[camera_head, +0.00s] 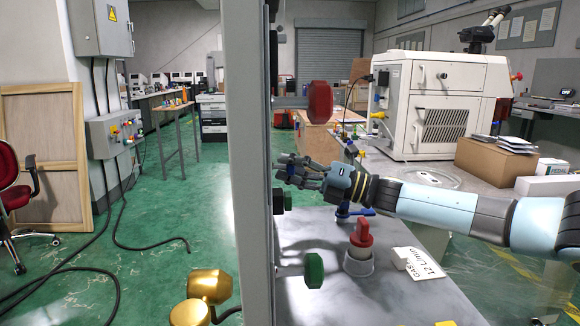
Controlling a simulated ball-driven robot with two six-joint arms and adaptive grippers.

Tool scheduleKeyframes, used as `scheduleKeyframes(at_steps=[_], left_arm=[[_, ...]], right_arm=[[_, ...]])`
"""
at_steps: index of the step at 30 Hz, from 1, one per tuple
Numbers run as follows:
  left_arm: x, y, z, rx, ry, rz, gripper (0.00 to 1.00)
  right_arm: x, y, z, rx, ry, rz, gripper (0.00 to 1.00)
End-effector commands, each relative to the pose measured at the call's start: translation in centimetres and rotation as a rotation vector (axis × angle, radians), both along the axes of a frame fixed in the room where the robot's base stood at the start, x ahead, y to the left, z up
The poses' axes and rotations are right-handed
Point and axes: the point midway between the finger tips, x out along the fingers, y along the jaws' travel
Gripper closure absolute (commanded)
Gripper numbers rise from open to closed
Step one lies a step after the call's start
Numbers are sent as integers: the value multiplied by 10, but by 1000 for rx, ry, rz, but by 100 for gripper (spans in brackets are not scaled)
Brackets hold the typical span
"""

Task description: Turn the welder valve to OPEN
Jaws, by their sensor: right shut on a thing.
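My right gripper (285,170) reaches in from the right, its dark fingers pointing left at the edge of the grey upright post. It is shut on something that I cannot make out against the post. A red valve handle (363,234) stands upright on a grey round base on the metal surface, below and right of the fingers and apart from them. A blue lever (354,212) shows just under my wrist. Which handle is the welder valve is not clear. My left gripper is out of view.
The tall grey post (249,130) stands close on the left of the gripper. A red knob (320,102) and a green knob (314,270) stick out beside it. A white machine (435,100) and a cardboard box (495,162) stand behind.

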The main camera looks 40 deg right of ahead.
Motion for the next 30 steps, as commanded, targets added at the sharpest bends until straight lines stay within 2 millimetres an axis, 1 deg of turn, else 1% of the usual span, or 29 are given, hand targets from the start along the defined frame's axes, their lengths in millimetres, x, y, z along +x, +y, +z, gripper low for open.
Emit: scheduleKeyframes(at_steps=[5, 11, 23, 30], left_arm=[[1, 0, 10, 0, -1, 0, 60], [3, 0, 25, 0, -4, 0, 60], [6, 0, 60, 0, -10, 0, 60], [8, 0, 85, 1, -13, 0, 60]], right_arm=[[-1, 0, 1, 45, 57, -1, 100], [-1, 0, 3, 140, 171, -2, 100], [-1, 0, 3, 382, 459, -3, 100], [-1, -1, 4, 529, 634, -4, 100]])
